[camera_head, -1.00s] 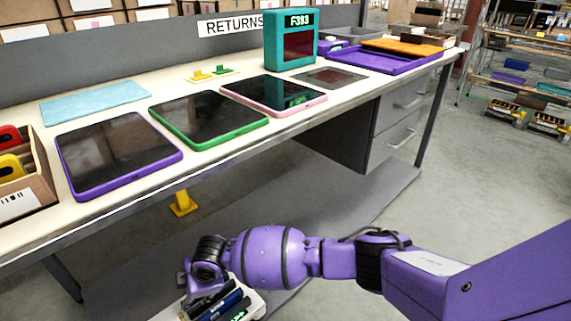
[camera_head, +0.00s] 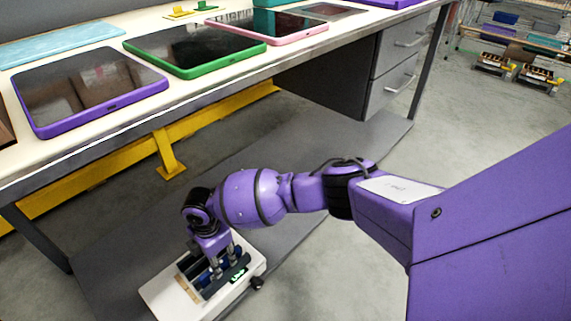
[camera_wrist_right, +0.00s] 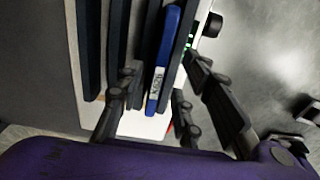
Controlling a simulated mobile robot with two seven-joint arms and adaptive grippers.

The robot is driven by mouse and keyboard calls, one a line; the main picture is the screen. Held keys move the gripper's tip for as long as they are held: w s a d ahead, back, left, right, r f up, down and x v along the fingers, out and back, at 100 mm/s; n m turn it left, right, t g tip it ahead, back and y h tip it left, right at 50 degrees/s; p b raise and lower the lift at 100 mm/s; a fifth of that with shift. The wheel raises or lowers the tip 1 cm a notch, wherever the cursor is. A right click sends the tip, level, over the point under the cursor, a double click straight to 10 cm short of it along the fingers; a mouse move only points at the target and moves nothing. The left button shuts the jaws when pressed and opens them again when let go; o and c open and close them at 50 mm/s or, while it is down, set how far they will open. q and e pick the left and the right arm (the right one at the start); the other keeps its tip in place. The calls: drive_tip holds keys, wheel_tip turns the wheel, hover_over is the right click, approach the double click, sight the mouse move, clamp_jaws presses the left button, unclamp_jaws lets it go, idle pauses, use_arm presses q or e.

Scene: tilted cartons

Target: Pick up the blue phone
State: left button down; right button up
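The blue phone (camera_wrist_right: 165,58) stands on edge in a dark slotted rack (camera_wrist_right: 118,40), with a white label on its edge. My right gripper (camera_wrist_right: 160,80) is open, its black fingers on either side of the phone. I cannot tell whether a finger touches it. In the head view, my right gripper (camera_head: 214,266) points down at the rack's white base (camera_head: 165,295), low in front of the table. The phone is hard to make out there among the dark dividers and fingers. My left gripper is not in view.
The table (camera_head: 60,152) above holds a purple-framed tablet (camera_head: 85,88), a green-framed one (camera_head: 190,48) and a pink-framed one (camera_head: 268,25). A grey drawer unit (camera_head: 385,70) hangs under it. A yellow rail (camera_head: 205,120) runs below.

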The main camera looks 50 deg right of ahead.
sight(219, 262)
drive_tip(key=shift+w+a+f, duration=0.1)
drive_tip(key=shift+w+f, duration=0.1)
drive_tip(key=shift+f, duration=0.6)
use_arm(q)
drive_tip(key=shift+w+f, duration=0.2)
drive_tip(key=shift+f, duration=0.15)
use_arm(e)
drive_tip(key=shift+r, duration=0.1)
clamp_jaws()
drive_tip(key=shift+r, duration=0.1)
